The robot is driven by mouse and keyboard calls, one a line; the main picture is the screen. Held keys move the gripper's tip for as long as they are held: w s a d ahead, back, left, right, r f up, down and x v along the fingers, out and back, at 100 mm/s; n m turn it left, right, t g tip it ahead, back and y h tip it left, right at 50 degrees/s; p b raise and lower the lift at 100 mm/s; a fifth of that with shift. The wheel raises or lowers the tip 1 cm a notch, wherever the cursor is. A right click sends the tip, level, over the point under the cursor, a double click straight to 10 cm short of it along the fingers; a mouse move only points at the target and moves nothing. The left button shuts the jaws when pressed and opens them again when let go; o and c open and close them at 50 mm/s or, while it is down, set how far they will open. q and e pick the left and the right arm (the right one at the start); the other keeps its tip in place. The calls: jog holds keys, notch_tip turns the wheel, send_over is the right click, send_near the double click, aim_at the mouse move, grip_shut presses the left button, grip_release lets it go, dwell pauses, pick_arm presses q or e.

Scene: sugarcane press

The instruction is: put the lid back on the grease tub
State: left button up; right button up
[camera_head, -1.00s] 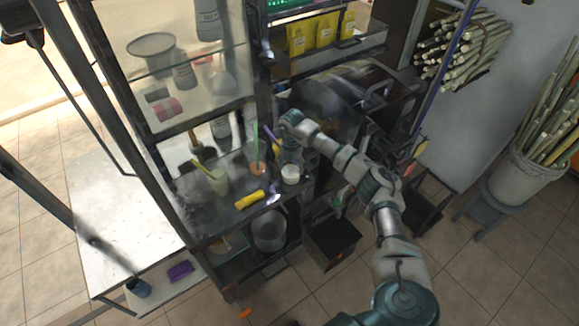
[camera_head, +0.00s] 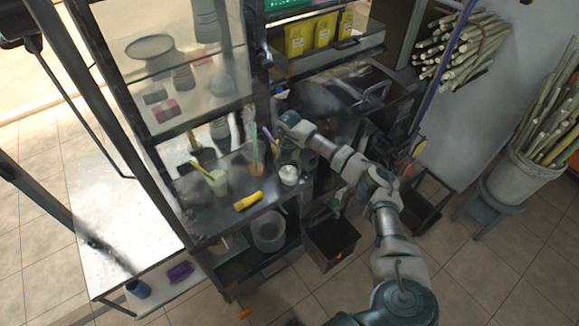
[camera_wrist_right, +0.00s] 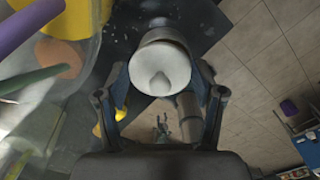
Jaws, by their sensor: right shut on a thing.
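The small white grease tub (camera_head: 289,176) stands near the front right corner of the dark counter. My right gripper (camera_head: 291,160) points down at its top. In the right wrist view, a round, pale grey piece with a white rim, apparently the lid (camera_wrist_right: 160,68), sits between the fingers of my right gripper (camera_wrist_right: 163,82). My left gripper is not in view.
Beside the tub on the counter (camera_head: 210,227) are a yellow roll-like object (camera_head: 248,201) and cups with coloured straws (camera_head: 218,182). The dark press (camera_head: 345,95) stands behind. A pale bucket (camera_head: 268,232) is on the shelf below.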

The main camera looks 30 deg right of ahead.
jog(key=shift+d+f, duration=0.1)
jog(key=shift+d, duration=0.05)
jog(key=o, duration=0.8)
jog(key=shift+o, duration=0.3)
jog(key=shift+r+p, duration=2.7)
jog(key=shift+r, duration=0.9)
grip_shut()
